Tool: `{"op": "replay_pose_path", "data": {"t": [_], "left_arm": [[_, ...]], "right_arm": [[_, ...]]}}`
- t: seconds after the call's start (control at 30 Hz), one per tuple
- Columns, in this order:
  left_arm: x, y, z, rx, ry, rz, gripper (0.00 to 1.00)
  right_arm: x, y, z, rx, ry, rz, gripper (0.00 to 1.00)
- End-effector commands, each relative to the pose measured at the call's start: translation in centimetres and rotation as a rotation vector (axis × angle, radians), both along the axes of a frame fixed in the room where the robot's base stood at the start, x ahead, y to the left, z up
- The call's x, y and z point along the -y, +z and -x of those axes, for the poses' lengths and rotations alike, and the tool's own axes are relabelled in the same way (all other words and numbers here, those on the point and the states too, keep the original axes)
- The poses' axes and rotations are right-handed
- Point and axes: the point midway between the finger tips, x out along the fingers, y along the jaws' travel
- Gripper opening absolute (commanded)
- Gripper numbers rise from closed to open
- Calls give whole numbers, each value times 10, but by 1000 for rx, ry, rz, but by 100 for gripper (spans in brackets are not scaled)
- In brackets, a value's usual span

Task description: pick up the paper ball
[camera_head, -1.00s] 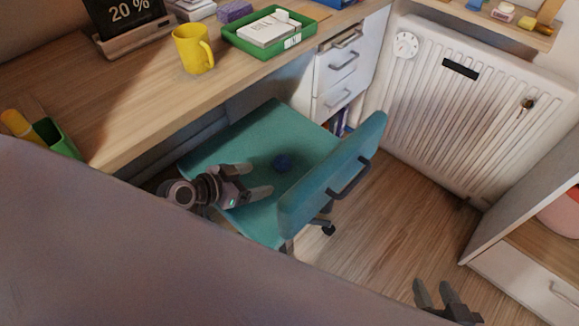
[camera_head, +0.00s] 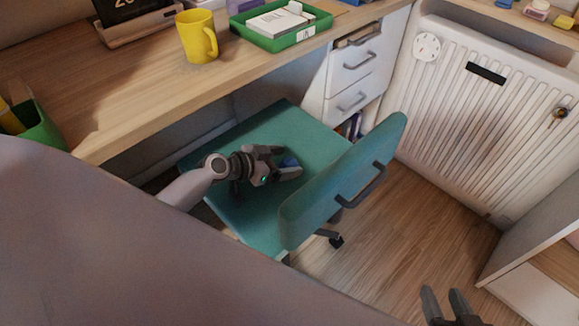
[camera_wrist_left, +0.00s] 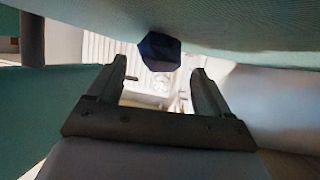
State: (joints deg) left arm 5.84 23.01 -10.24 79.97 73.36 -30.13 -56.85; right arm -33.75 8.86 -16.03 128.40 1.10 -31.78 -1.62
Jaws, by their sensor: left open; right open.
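The paper ball is a small dark blue crumpled ball (camera_head: 288,163) on the teal chair seat (camera_head: 224,165). My left gripper (camera_head: 284,162) is open over the seat, its fingers on either side of the ball in the head view. In the left wrist view the ball (camera_wrist_left: 159,52) sits just beyond and between the open fingertips of the left gripper (camera_wrist_left: 160,66). I cannot tell whether the fingers touch it. My right gripper (camera_head: 445,296) is open and empty at the bottom right, over the floor, away from the chair.
The chair's backrest (camera_head: 340,185) stands right of the ball. The wooden desk (camera_head: 130,95) with a yellow mug (camera_head: 196,38) and green tray (camera_head: 280,38) lies behind and left. A white drawer unit (camera_head: 362,72) and radiator (camera_head: 490,120) are at the back right. The floor (camera_head: 400,235) is clear.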

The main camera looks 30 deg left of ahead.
Motion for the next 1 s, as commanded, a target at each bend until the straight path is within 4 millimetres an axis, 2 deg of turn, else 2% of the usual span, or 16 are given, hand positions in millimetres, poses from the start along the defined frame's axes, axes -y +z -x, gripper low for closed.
{"op": "replay_pose_path", "data": {"t": [0.27,0.3,0.47,0.5,0.87,1.0], "left_arm": [[2,-2,-4,0,0,0,79],[2,-2,-4,0,0,0,76],[2,-2,-3,-1,0,-1,24],[2,-2,-3,-1,0,-1,21],[2,-2,-3,0,0,-1,20],[2,4,-3,0,-1,-2,20]], "right_arm": [[-1,1,0,4,2,-1,43],[-1,1,0,4,2,-1,43],[-1,1,0,4,2,-1,43],[-1,1,0,4,2,-1,43],[-1,1,0,3,2,-1,43],[-1,4,0,3,2,-2,43]]}}
